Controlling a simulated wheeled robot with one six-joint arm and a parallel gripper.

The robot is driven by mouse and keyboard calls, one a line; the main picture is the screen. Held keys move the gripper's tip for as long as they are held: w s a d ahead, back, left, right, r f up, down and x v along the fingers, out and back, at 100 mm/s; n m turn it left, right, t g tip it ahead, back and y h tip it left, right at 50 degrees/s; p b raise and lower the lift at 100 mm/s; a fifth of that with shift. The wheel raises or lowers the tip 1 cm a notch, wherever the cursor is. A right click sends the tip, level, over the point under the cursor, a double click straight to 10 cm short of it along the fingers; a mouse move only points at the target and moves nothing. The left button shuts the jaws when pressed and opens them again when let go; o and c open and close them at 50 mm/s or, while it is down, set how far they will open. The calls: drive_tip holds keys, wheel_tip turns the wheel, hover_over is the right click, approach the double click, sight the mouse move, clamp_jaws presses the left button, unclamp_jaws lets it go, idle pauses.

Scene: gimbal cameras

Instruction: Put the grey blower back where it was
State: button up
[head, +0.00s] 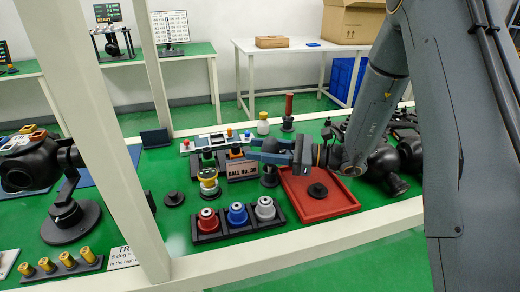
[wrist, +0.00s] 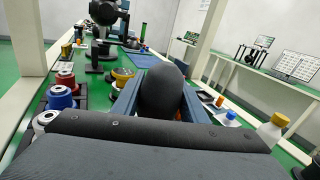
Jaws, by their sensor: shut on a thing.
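My gripper (head: 268,152) is shut on the grey blower (wrist: 160,95). Its dark, egg-shaped bulb sits between the blue fingers in the wrist view. In the head view my gripper is above the green bench, behind the dark rack and close to the "BALL No. 30" sign (head: 242,170). The blower is partly hidden by the fingers there, and I cannot tell if its lower end touches anything.
The dark rack (head: 274,224) holds red, blue and grey jars at the front. A red tray (head: 345,205) with a black disc stands right. Black gimbals (head: 385,165) crowd the right side. White posts (head: 112,150) cross the left. Bare green bench shows around the empty base.

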drive_tip(key=shift+f, duration=0.2)
drive_tip(key=o, duration=0.9)
drive_tip(key=shift+o, duration=0.2)
drive_tip(key=shift+r, duration=0.1)
